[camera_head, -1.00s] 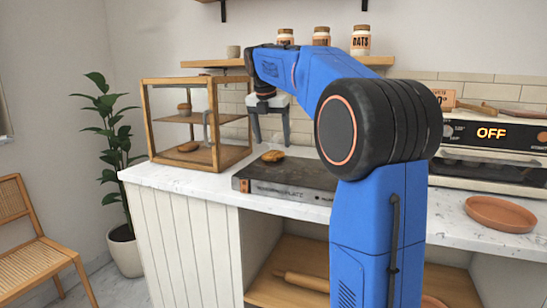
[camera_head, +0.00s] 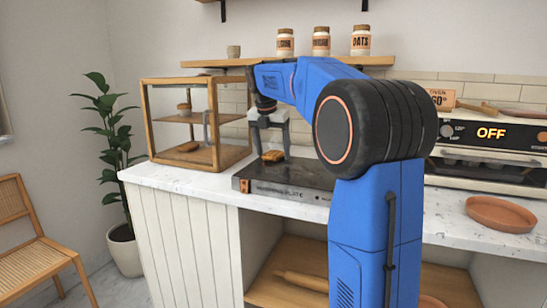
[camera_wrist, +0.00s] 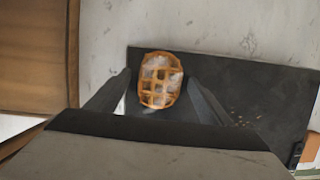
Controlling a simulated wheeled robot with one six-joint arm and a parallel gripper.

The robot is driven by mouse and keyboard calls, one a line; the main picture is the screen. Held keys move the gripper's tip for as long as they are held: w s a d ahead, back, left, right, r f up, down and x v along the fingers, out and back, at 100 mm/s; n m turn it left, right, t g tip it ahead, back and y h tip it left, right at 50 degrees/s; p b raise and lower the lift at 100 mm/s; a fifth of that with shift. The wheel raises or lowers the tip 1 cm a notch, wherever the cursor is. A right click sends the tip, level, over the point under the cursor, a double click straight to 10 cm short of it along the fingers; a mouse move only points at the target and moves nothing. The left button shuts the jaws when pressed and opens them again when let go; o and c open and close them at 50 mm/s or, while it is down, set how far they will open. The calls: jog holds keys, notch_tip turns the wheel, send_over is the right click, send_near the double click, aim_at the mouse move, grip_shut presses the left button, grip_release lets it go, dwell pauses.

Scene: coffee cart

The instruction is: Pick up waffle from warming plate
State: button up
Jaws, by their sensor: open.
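A golden-brown waffle (camera_head: 272,156) lies on the dark warming plate (camera_head: 320,177), near its left end. In the wrist view the waffle (camera_wrist: 160,82) shows a grid surface with pale patches. My gripper (camera_head: 272,150) is open over it and points down, with one finger at each side of the waffle. In the wrist view the fingertips (camera_wrist: 160,75) flank the waffle, with a gap at both sides. I cannot tell whether the fingertips touch the plate.
A wooden display case (camera_head: 215,110) with baked goods stands left of the plate. An oven (camera_head: 490,150) reading OFF and a terracotta plate (camera_head: 500,214) are at the right. Jars (camera_head: 321,41) stand on a shelf above. The counter's front edge (camera_head: 160,178) is clear.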

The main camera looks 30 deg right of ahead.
jog(key=c, duration=1.1)
